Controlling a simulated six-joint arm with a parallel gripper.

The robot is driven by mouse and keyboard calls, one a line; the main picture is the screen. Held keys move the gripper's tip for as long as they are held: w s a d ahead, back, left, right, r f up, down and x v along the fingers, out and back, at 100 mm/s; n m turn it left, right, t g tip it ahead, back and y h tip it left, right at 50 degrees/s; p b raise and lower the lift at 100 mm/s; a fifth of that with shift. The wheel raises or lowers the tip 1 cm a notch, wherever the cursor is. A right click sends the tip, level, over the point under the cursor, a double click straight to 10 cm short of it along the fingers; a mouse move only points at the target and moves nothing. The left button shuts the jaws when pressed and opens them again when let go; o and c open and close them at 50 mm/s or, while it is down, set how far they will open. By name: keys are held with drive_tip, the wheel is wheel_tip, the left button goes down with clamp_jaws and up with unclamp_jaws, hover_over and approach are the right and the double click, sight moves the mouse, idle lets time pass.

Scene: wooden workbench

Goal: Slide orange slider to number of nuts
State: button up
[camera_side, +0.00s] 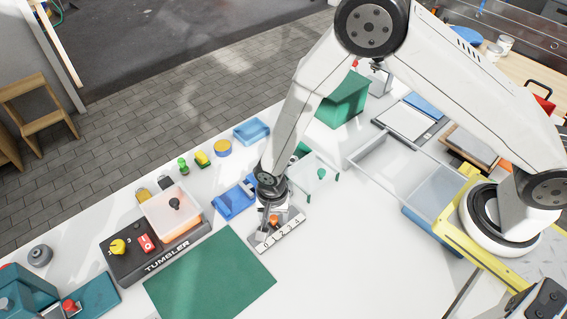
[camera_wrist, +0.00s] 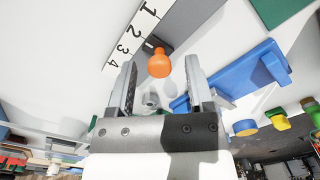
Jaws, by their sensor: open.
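The orange slider (camera_side: 274,219) is a round knob on a small board with a white number strip (camera_side: 281,233) marked 0 to 4. In the wrist view the orange slider (camera_wrist: 158,63) stands beside the number strip (camera_wrist: 133,37), roughly near the 2; the exact mark is unclear. My gripper (camera_side: 270,207) points down just over the board. In the wrist view my gripper (camera_wrist: 160,72) is open, with a finger on each side of the knob in the picture and clear gaps to both. I cannot make out any nuts.
A green mat (camera_side: 210,280) lies front left. A black TUMBLER box (camera_side: 155,250) with an orange-tinted bin (camera_side: 170,210) stands left. A blue holder (camera_side: 233,203) is close to the board. A clear container (camera_side: 316,175) stands behind it. Bare white table lies to the right.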

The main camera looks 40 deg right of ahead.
sight(274, 218)
drive_tip(key=shift+r, duration=0.1)
drive_tip(key=shift+r, duration=3.8)
drive_tip(key=shift+w+d+r, duration=0.1)
drive_tip(key=shift+d+r, duration=0.3)
drive_tip(key=s+d+r+n+t, duration=0.1)
drive_tip(key=s+d+r+n, duration=0.3)
drive_tip(key=d, duration=0.5)
drive_tip(key=s+d+r+n+t, duration=0.1)
drive_tip(key=s+d+r+n, duration=0.3)
drive_tip(key=d+r, duration=0.5)
drive_tip(key=shift+d+n+t, duration=0.3)
drive_tip(key=shift+d+n, duration=0.2)
drive_tip(key=shift+d, duration=0.15)
drive_tip(key=shift+o, duration=0.2)
drive_tip(key=shift+w, duration=0.1)
